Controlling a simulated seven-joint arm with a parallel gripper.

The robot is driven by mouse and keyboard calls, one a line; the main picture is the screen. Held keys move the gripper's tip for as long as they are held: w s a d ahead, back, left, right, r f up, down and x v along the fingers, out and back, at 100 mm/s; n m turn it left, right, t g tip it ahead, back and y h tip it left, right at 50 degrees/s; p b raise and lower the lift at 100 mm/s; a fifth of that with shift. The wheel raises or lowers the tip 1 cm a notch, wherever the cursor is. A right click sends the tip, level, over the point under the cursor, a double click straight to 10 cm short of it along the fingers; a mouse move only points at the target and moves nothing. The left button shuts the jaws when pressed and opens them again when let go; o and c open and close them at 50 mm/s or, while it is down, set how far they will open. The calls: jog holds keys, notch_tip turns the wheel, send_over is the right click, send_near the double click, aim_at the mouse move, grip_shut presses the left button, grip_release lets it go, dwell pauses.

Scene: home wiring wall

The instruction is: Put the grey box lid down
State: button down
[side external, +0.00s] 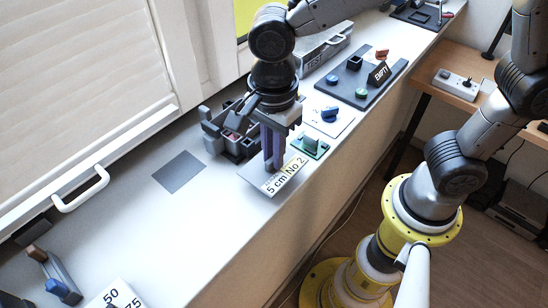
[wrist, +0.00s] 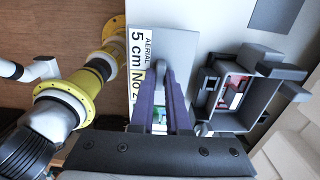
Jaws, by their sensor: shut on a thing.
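The grey box lid (side external: 258,173) is a flat plate with a label reading "5 cm No 2". My gripper (side external: 273,165) points down and is shut on it. In the wrist view, the lid (wrist: 178,42) lies beyond my gripper (wrist: 163,75), whose purple fingers hide part of it. I cannot tell whether the lid touches the sill. The open dark grey box (side external: 232,136) stands left of and behind the lid, partly hidden by my arm. The wrist view shows small red and white parts inside the box (wrist: 262,97).
A flat dark grey square (side external: 180,172) lies bare on the white sill (side external: 150,230). The sill's front edge runs close beside the lid. A long grey case labelled TEST (side external: 325,48) stands behind.

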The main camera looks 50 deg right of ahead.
jog(key=shift+f, duration=1.05)
jog(key=shift+f, duration=0.15)
jog(key=c, duration=0.9)
grip_release()
notch_tip(320, 180, up, 12)
jog(key=shift+d+r, duration=0.15)
jog(key=shift+r, duration=0.1)
